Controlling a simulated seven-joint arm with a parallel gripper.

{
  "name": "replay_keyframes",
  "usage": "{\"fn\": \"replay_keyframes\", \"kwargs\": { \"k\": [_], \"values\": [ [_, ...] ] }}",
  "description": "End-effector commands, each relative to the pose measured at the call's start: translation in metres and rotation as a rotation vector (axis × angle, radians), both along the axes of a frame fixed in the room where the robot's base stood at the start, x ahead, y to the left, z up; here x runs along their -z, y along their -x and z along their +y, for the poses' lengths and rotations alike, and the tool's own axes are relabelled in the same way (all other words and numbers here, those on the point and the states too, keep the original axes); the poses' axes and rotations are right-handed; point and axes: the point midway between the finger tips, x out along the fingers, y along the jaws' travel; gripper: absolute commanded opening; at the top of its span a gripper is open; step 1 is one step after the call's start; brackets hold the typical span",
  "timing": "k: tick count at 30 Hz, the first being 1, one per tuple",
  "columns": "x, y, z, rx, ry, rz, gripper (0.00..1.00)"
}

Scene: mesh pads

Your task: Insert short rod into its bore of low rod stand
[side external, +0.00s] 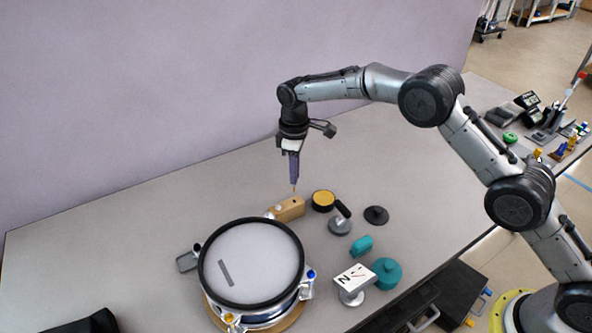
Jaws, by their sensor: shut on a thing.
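My gripper (294,181) points straight down near the middle of the table, its narrow purple fingers shut. A thin copper-coloured tip, which looks like the short rod (294,189), sticks out below the fingers, roughly upright. The tan block just below looks like the low rod stand (291,210). A small dark spot, perhaps a bore, shows on its top, and a pale round piece is at its left part. The rod's tip appears just above the block; from this one view I cannot tell the gap or whether they line up.
A drum (250,262) stands in front of the block. To the right are a yellow-topped disc (323,199), a black-handled grey piece (340,224), a dark disc (376,215), teal pieces (386,272) and a white marked plate (354,279). The table's back left is clear.

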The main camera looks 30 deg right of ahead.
Motion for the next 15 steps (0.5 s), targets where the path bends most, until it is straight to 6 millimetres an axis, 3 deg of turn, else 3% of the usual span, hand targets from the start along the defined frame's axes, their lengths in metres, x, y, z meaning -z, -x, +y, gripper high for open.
{"fn": "replay_keyframes", "kwargs": {
  "k": [15],
  "values": [
    [0.018, 0.000, 0.000, 0.001, -0.001, -0.001, 0.00]
  ]
}}
